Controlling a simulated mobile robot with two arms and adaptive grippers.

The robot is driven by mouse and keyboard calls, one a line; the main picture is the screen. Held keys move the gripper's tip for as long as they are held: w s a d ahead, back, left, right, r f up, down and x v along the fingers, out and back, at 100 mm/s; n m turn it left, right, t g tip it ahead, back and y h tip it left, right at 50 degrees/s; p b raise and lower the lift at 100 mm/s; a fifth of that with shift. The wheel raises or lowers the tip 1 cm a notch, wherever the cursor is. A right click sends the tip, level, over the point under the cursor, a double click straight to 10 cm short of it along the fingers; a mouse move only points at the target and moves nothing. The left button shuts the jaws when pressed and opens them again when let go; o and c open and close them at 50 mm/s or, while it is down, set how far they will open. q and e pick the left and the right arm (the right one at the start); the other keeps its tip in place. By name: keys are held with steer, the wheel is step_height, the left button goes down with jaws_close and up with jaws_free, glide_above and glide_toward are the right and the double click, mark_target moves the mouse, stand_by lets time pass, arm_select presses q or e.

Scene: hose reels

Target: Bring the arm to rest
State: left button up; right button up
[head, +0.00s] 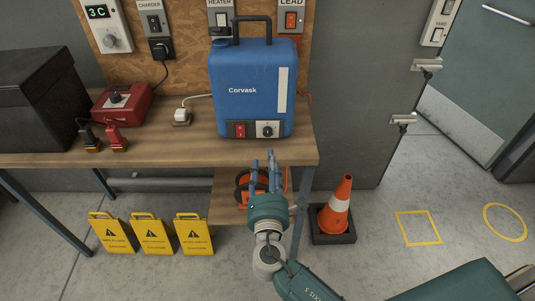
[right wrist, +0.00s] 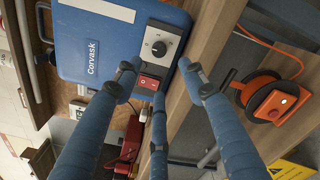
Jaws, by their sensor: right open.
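My right gripper (head: 264,166) is open and empty in front of the workbench edge, below the blue Corvask unit (head: 240,85). Its arm comes up from the bottom of the head view. In the right wrist view, which is turned sideways, the spread fingers of the right gripper (right wrist: 158,82) point toward the unit's panel, with a red switch (right wrist: 149,83) and a dial (right wrist: 159,48). I cannot tell from this view whether a fingertip touches the panel; the head view shows the fingers below it. My left gripper is not in view.
An orange reel (right wrist: 270,98) with a lit button sits on the lower shelf, partly behind my gripper. A red box (head: 122,103) and black case (head: 40,98) stand on the bench (head: 170,150). Yellow signs (head: 153,234) and a cone (head: 337,208) stand on the floor.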

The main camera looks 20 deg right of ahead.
steer(key=shift+s+a, duration=0.1)
steer(key=shift+s, duration=0.25)
steer(key=s+d+f+m+g+y, duration=0.1)
steer(key=s+f+m+g, duration=0.3)
steer(key=f, duration=0.8)
steer(key=s+d+f+g+y, duration=0.15)
steer(key=s+f, duration=0.35)
steer(key=f, duration=0.7)
steer(key=s+f+m+g+y, duration=0.1)
steer(key=s+f+m+g, duration=0.3)
steer(key=f, duration=0.8)
steer(key=s+d+f+m+g, duration=0.1)
steer(key=s+f+m, duration=0.3)
steer(key=s, duration=0.8)
steer(key=s+d+f+m+g+y, duration=0.1)
steer(key=s+d+f+m+g, duration=0.1)
steer(key=s+f+m, duration=0.3)
steer(key=s+d+f+m+g, duration=0.1)
steer(key=s+f+m+g, duration=0.2)
steer(key=s+f, duration=0.6)
steer(key=s+m, duration=0.1)
steer(key=s, duration=0.8)
steer(key=shift+s+d+f+g+y, duration=0.35)
